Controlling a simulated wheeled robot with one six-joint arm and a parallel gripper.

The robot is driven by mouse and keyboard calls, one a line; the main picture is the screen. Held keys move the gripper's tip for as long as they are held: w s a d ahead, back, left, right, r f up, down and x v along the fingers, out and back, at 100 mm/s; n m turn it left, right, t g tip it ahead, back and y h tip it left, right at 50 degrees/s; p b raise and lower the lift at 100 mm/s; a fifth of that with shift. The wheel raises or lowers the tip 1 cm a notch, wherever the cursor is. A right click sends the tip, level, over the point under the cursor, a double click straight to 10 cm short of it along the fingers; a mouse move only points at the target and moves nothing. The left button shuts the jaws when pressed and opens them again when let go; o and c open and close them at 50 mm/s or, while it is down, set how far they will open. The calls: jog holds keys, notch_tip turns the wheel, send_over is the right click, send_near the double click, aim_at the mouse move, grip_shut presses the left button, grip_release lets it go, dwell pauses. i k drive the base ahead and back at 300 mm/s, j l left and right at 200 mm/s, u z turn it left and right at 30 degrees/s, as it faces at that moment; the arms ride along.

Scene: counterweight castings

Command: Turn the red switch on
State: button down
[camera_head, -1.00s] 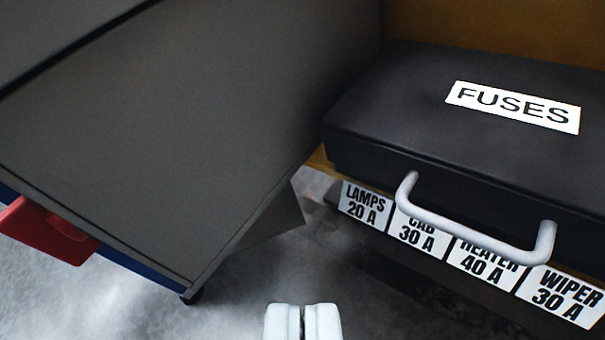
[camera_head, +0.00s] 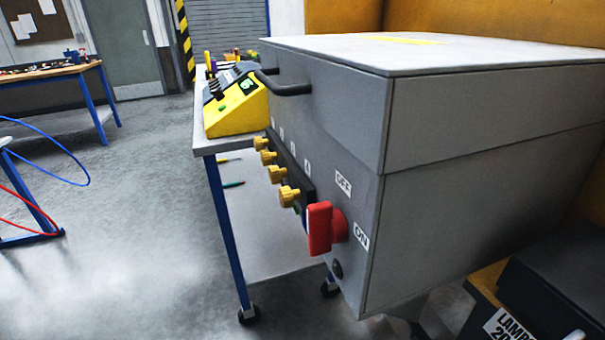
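The red switch (camera_head: 320,229) is on the front face of a grey metal box (camera_head: 470,205), right of the picture's middle. Its red paddle stands roughly upright and juts out from a round red base. An OFF label (camera_head: 343,183) is above the switch on the right. An ON label (camera_head: 361,236) is to the right of it, slightly lower. I cannot tell for certain which label the paddle points to. My gripper is not in view.
Several brass knobs (camera_head: 289,195) jut out left of the switch. A dark handle (camera_head: 285,86) sticks out above them. A yellow device (camera_head: 232,112) stands behind on a blue-legged cart (camera_head: 228,225). A black fuse box (camera_head: 560,285) is at lower right. Open floor lies left.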

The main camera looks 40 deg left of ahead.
aim_at(327, 226)
jog(key=k+u, duration=0.3)
jog(key=j+u, duration=0.15)
jog(key=u, duration=0.15)
jog(key=k+j+u, duration=0.1)
jog(key=j, duration=0.25)
jog(key=k+j+u, duration=0.15)
jog(key=k+j, duration=0.2)
